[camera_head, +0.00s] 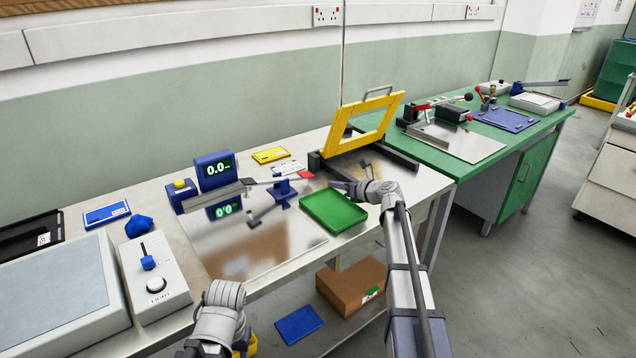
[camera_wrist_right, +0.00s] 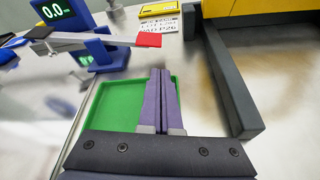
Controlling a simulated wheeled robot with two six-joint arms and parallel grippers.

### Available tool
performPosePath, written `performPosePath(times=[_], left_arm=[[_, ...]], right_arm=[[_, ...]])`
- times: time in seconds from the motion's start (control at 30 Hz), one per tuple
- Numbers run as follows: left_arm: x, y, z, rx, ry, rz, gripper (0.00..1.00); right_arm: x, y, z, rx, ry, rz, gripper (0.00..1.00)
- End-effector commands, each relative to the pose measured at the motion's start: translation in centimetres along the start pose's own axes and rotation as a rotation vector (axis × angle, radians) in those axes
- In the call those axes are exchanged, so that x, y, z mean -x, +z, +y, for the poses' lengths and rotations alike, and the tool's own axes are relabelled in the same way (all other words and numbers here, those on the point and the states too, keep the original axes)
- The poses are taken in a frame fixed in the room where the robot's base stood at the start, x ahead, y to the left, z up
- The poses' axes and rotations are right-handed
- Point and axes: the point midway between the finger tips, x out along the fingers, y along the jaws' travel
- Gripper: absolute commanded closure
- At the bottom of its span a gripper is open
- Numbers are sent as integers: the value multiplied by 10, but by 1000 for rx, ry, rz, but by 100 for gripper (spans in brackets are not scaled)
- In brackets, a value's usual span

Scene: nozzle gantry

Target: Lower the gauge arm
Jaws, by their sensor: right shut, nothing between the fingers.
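The gauge arm (camera_head: 268,181) is a thin grey bar with a red tip (camera_head: 306,174). It runs over a small blue stand (camera_head: 284,188) on the metal bench, roughly level in the head view. In the right wrist view the arm (camera_wrist_right: 95,37) and red tip (camera_wrist_right: 148,40) lie ahead and to the left. My right gripper (camera_head: 338,184) is shut and empty, just right of the red tip and apart from it. Its closed fingers (camera_wrist_right: 160,72) show over the green tray. My left arm shows at the bottom, but its fingers are out of view.
A blue display (camera_head: 213,171) reads 0.0 behind the arm. The green tray (camera_head: 333,222) lies in front of my right gripper. A yellow frame (camera_head: 362,124) stands tilted on a dark base to the right. A reflective plate (camera_head: 250,240) lies at the left front.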

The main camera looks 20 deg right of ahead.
Motion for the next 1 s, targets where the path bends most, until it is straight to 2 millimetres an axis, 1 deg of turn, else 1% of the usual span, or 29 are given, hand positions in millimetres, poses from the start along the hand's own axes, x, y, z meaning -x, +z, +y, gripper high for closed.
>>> performPosePath(times=[0.17,0.27,0.37,0.6,0.73,0.87,1.0], left_arm=[[-3,0,0,0,0,0,50],[-6,0,1,0,0,0,50],[-11,-1,1,0,0,0,50],[-25,-2,2,0,0,0,50],[-30,-2,3,0,0,0,50],[-32,-2,3,0,0,0,50],[-32,-2,3,0,0,0,50]], right_arm=[[-6,-1,0,2,1,1,100],[-16,-1,-1,2,1,1,100],[-29,-1,-1,1,1,0,100],[-71,-2,-2,3,2,1,100],[-91,-2,-2,2,1,1,100],[-100,-1,-1,2,0,0,100],[-101,0,0,2,0,0,100]])
